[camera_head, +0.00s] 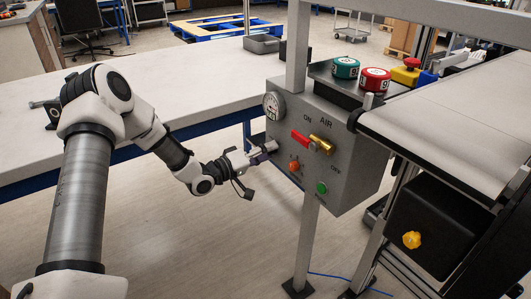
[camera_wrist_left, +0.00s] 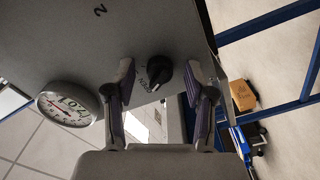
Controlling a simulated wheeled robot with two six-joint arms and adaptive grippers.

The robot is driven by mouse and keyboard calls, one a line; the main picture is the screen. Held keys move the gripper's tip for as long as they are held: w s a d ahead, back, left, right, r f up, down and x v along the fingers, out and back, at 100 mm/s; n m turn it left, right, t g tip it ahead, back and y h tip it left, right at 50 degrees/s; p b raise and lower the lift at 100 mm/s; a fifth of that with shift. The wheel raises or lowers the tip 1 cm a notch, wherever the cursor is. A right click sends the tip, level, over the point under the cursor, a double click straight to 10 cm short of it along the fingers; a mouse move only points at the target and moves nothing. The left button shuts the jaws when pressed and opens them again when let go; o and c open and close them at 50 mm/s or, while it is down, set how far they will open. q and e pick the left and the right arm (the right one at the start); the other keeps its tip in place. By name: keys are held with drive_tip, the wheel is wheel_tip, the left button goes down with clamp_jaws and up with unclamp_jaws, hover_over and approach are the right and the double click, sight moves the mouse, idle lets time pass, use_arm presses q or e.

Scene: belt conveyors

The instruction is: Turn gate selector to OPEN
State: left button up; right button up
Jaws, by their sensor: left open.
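The gate selector, a black rotary knob (camera_wrist_left: 158,73) with a pale pointer mark, sits on a grey face of the control box (camera_wrist_left: 85,40). In the left wrist view it shows between and just beyond the fingertips. My left gripper (camera_wrist_left: 160,68) is open, with one finger on each side of the knob and no clear contact.
The box also carries a pressure gauge (camera_head: 273,105), a red-handled AIR valve (camera_head: 302,139), an orange button (camera_head: 293,166) and a green button (camera_head: 321,188). A conveyor (camera_head: 455,110) lies right. A white bench (camera_head: 215,85) runs behind my left arm.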

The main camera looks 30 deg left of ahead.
use_arm(q)
drive_tip(key=v, duration=0.7)
drive_tip(key=shift+s, duration=0.2)
